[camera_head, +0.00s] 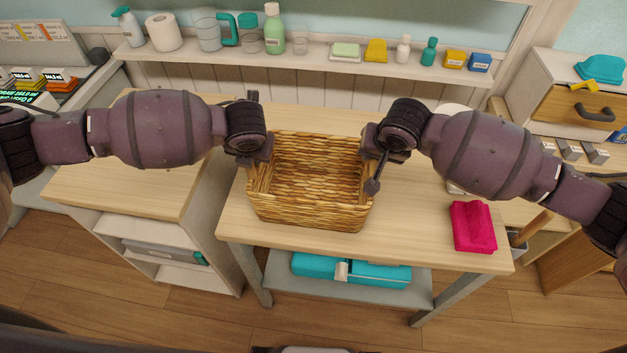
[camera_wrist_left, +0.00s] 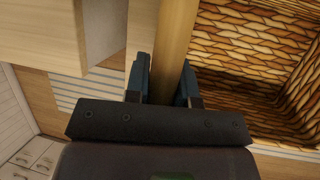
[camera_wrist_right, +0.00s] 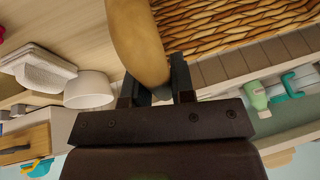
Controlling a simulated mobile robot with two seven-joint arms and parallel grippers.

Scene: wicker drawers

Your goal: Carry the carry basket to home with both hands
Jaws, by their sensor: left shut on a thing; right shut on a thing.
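The carry basket (camera_head: 312,212) is a tan woven wicker box, upright and empty, at the table (camera_head: 400,230) in the head view. My left gripper (camera_head: 256,160) is at its left side. In the left wrist view my left gripper (camera_wrist_left: 164,85) is shut on a wooden handle bar (camera_wrist_left: 175,35) at the basket's side. My right gripper (camera_head: 375,160) is at its right side. In the right wrist view my right gripper (camera_wrist_right: 157,90) is shut on a rounded tan handle (camera_wrist_right: 137,40). I cannot tell whether the basket's bottom touches the table.
A pink folded cloth (camera_head: 472,226) lies on the table's right end. A shelf (camera_head: 310,68) with bottles and small boxes runs along the back. A teal case (camera_head: 350,270) sits on the table's lower shelf. A cabinet (camera_head: 140,190) stands at left.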

